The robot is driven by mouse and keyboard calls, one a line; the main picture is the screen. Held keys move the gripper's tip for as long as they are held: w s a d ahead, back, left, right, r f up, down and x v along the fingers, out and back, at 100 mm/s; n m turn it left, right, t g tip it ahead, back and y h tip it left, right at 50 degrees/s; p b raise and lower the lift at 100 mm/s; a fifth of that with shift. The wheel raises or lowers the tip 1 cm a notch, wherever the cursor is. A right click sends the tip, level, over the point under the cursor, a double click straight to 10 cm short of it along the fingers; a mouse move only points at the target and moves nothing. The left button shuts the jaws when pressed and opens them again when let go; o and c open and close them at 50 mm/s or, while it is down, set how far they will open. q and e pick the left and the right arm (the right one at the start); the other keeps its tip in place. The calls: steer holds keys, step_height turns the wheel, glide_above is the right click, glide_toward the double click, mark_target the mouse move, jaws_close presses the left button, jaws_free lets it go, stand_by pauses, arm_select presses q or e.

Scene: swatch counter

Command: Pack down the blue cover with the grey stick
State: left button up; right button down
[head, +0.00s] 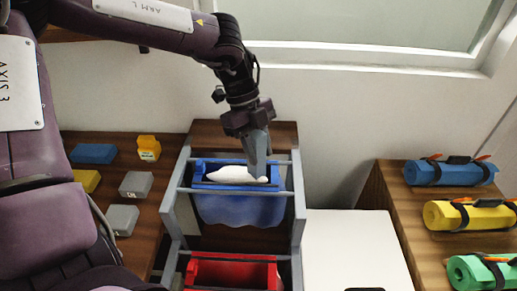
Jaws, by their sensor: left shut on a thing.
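The blue cover (240,208) hangs in the upper part of a grey frame, its lower edge wavy. A white soft-looking piece (231,174) lies in the blue opening at its top. My left gripper (258,158) points down over the right part of this opening, shut. The grey stick is hard to tell from the grey fingers; the grey shape narrows down to the right end of the white piece. Whether its tip touches the blue cover is hidden. My right gripper is not in view.
The grey frame (299,200) surrounds the cover, with a red bin (232,272) below. Small blue, yellow and grey blocks lie on the left wooden counter (150,190). Blue (450,172), yellow (470,216) and green (480,271) rolls lie at right. A white surface (355,250) is mostly clear.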

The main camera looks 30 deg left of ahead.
arm_select(q)
steer(key=shift+r+p, duration=3.1)
steer(key=shift+r, duration=1.9)
